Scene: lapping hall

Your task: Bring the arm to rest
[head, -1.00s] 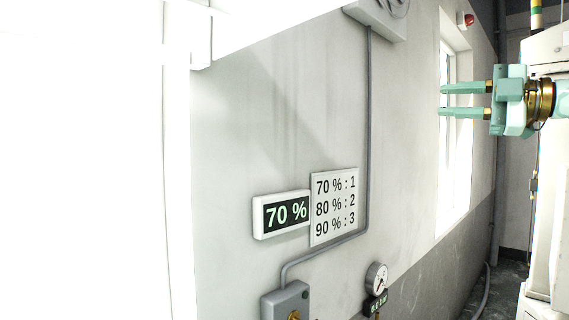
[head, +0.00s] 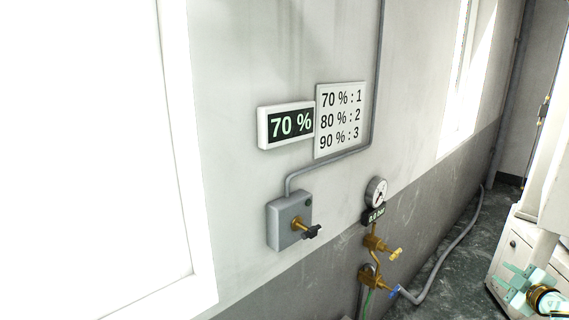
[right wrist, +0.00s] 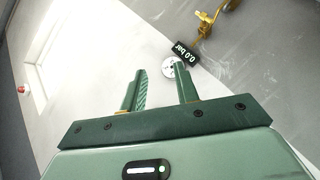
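My right gripper (head: 499,275) is low at the right edge of the head view, pale green, with its two fingers pointing left. In the right wrist view its fingers (right wrist: 158,72) stand apart with nothing between them, so it is open and empty. It is clear of the wall fittings. My left gripper is not in view.
The wall holds a 70 % display (head: 290,125), a number sign (head: 339,120), a grey box with a dark-handled knob (head: 289,221), a gauge (head: 376,194) reading 0.0 bar and brass valves (head: 374,244). A hose (head: 448,258) runs along the floor. A white cabinet (head: 512,245) stands at the right.

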